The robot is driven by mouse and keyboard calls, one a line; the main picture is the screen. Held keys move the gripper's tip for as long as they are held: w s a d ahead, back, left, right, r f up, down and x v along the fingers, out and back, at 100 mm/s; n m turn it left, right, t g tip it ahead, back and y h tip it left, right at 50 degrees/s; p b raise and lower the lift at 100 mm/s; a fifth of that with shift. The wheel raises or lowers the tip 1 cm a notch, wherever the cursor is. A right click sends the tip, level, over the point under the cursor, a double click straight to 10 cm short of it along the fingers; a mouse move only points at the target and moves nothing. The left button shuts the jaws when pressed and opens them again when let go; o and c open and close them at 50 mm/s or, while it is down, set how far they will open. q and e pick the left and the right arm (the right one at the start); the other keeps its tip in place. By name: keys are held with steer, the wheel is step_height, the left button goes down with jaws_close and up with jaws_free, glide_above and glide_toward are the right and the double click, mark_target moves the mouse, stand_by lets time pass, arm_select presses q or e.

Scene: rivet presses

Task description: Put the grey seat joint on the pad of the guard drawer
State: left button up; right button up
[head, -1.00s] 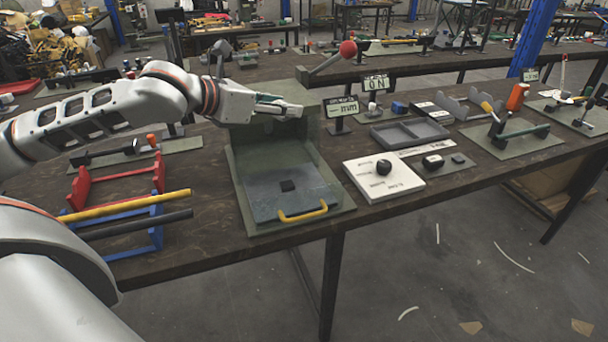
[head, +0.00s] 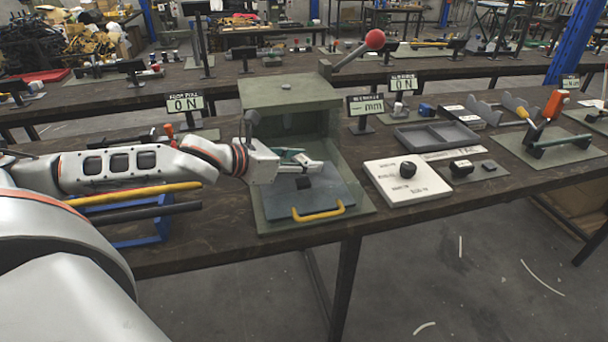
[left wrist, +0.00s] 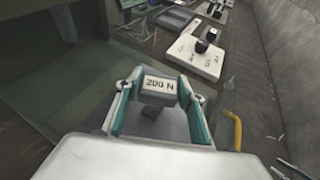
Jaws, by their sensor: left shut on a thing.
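The guard drawer (head: 340,200) is a grey plate with a yellow handle (head: 318,212), pulled out at the front of a green press (head: 290,100). A small black pad (head: 304,183) shows on the plate. My left gripper (head: 303,162) is over the back part of the drawer, just behind and above the pad in the head view. In the left wrist view its teal fingers are shut on a grey block marked "200 N" (left wrist: 160,86), which I take as the seat joint. Its underside, and any contact with the pad, cannot be made out. My right gripper is not in view.
The press hood stands behind my gripper, with a red-knobbed lever (head: 374,40) above. A white panel with a black knob (head: 408,185) and a grey tray (head: 436,134) stand to the right. Yellow and black bars on a blue rack (head: 145,222) lie left.

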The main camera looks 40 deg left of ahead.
mark_target(303, 181)
arm_select(q)
step_height(303, 181, down, 4)
steer(key=shift+r+b, duration=0.1)
steer(key=shift+b, duration=0.2)
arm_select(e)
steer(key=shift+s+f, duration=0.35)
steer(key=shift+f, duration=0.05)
arm_select(q)
steer(key=o, duration=1.1)
